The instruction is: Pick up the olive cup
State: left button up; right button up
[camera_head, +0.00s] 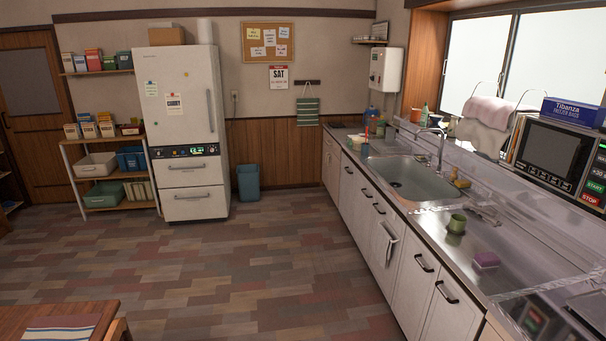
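A microwave (552,153) stands at the right. A wooden table (62,322) is at the lower left. The floor between is clear.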

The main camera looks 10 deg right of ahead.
aim_at(457, 222)
jog(key=i+z, duration=0.25)
jog(key=i, duration=0.2)
jog(key=i+z, duration=0.25)
jog(key=i, duration=0.2)
jog(key=i+j+z, duration=0.25)
jog(key=i, duration=0.2)
jog(key=i+j+z, duration=0.1)
jog(key=i+z, duration=0.2)
jog(key=i, duration=0.15)
